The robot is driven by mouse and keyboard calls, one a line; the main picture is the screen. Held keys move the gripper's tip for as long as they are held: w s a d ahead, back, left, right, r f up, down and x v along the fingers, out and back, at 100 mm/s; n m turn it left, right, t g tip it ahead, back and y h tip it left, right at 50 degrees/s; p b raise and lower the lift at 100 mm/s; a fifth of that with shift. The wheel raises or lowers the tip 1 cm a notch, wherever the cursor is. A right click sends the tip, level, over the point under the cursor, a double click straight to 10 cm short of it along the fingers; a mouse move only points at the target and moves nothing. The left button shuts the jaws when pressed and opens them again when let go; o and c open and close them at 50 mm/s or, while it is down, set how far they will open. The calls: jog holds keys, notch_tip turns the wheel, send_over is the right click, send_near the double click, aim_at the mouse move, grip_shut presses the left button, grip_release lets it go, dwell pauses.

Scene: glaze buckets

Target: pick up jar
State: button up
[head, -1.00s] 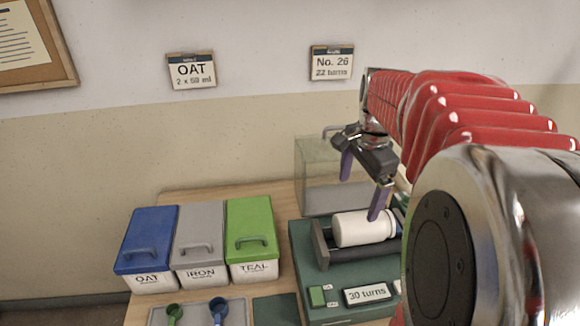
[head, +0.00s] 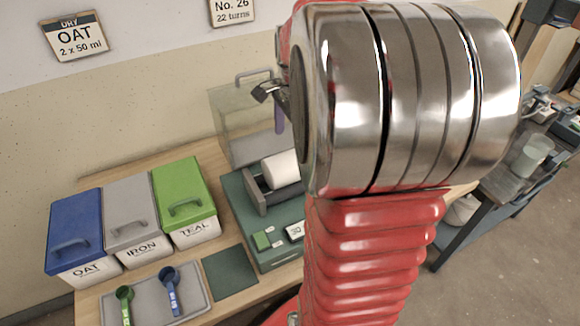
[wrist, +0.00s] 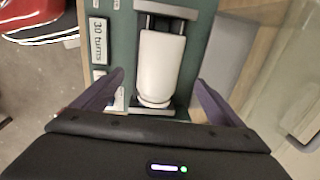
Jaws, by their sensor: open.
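The white jar (head: 281,168) lies on its side in a dark cradle (head: 262,200) on the green machine. My arm hides its right part in the head view. In the wrist view the jar (wrist: 161,65) lies lengthwise up the picture, between the two purple fingers. My gripper (wrist: 160,80) is open and empty, with one finger on each side of the jar and visible gaps. In the head view one finger (head: 279,118) hangs above the jar; the other is hidden behind my arm.
Lidded bins, blue OAT (head: 76,235), grey IRON (head: 133,218) and green TEAL (head: 184,200), stand left of the machine. A grey tray (head: 190,300) holds green and blue scoops. A clear box (head: 240,125) stands behind the machine. A side bench (head: 500,190) is at the right.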

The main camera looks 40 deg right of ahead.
aim_at(290, 156)
jog(key=shift+w+f, duration=0.15)
jog(key=shift+f, duration=1.8)
jog(key=shift+w+d+f, duration=0.1)
jog(key=shift+w+f, duration=0.05)
jog(key=shift+f, duration=2.5)
jog(key=shift+c, duration=0.2)
jog(key=c, duration=1.4)
jog(key=shift+r, duration=0.15)
